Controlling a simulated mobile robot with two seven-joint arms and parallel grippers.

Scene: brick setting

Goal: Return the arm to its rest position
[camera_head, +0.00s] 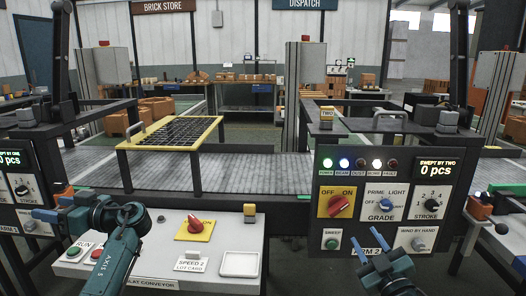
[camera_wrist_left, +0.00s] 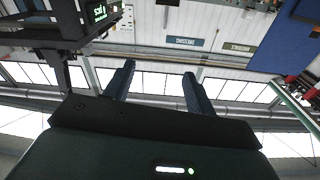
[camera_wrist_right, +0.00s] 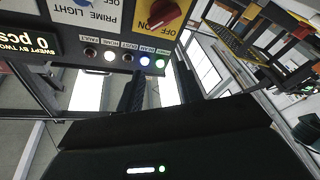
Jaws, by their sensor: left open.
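My left arm rises from the bottom left in the head view, over the left end of the lower control desk. My left gripper (camera_head: 38,214) points left, near the left panel's lower edge. In the left wrist view its two fingers (camera_wrist_left: 158,80) are apart with nothing between them.
The control desk (camera_head: 210,256) carries a red rotary switch (camera_head: 195,226) on a yellow plate, buttons and a white tray (camera_head: 240,263). Behind it runs the grey slat conveyor (camera_head: 240,172) with a yellow-framed grid (camera_head: 172,133). The left panel (camera_head: 20,186) stands close to my left gripper.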

